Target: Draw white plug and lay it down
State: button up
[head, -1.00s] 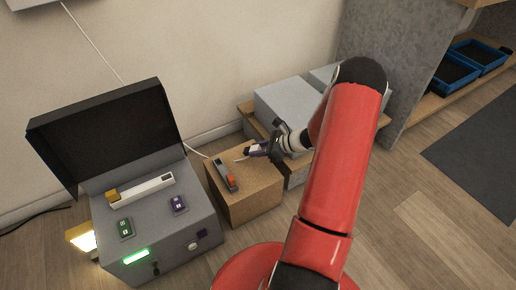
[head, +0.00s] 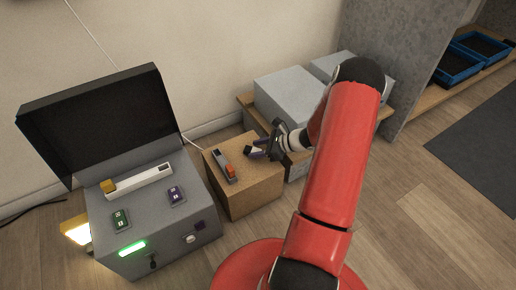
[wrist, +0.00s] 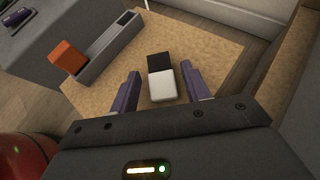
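The white plug (wrist: 163,87), a small white block with a black end, lies on the wooden box top (wrist: 215,50) in the wrist view. My gripper (wrist: 160,70) has its two purple fingers apart, one on each side of the plug, with narrow gaps showing. In the head view my gripper (head: 254,151) is low over the right part of the wooden box (head: 255,190), and the plug's white part is mostly hidden there. A grey power strip (head: 225,164) with an orange piece (head: 231,171) lies left of it; its dark far end shows in the wrist view.
A grey cabinet (head: 150,215) with a raised black lid (head: 95,125) stands to the left, carrying a white strip (head: 145,180) with a yellow end piece. Light grey boxes (head: 290,95) stand on a shelf behind my arm. Open floor lies to the right.

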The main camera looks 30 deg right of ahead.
jog(key=shift+o, duration=0.7)
notch_tip(320, 180, up, 20)
jog(key=p, duration=0.4)
